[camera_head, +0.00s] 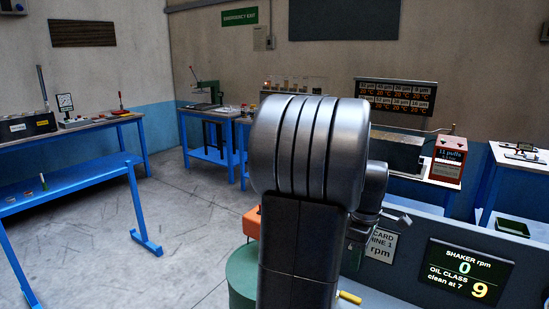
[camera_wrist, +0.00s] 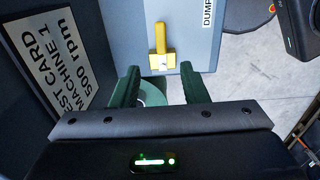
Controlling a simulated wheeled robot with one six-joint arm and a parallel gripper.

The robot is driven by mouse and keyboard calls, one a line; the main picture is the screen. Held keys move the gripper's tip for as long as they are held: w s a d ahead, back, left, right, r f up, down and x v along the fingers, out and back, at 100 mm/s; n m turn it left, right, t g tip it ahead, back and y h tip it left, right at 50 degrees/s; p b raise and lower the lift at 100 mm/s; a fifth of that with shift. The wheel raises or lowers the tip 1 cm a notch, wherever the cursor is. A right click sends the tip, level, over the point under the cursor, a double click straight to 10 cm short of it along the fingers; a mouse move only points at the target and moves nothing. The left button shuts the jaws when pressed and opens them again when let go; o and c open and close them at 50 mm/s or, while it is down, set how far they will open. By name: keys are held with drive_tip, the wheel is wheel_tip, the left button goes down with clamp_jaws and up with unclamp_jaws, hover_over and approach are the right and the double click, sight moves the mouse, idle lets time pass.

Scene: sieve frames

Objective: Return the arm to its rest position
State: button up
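My arm (camera_head: 310,160) stands folded upright in the middle of the head view and hides much of what is behind it. My gripper (camera_wrist: 160,72) shows in the wrist view with its two dark green fingers apart and nothing held between them. A yellow handle (camera_wrist: 163,55) on a grey panel lies beyond the fingertips, apart from them as far as I can tell. In the head view the gripper is hidden behind my arm.
A card reading "MACHINE 1 500 rpm" (camera_wrist: 65,62) is close on the left in the wrist view. A green drum (camera_head: 243,272) stands beside my arm. Blue tables (camera_head: 75,178) stand left; floor between is clear.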

sight(350, 294)
wheel_tip(350, 294, down, 13)
drive_tip(key=shift+s+f, duration=0.1)
drive_tip(key=shift+a+m, duration=0.1)
drive_tip(key=shift+m, duration=0.3)
drive_tip(key=shift+s+a+m, duration=0.25)
drive_tip(key=shift+s+m, duration=0.1)
drive_tip(key=shift+m, duration=0.35)
drive_tip(key=shift+r, duration=0.2)
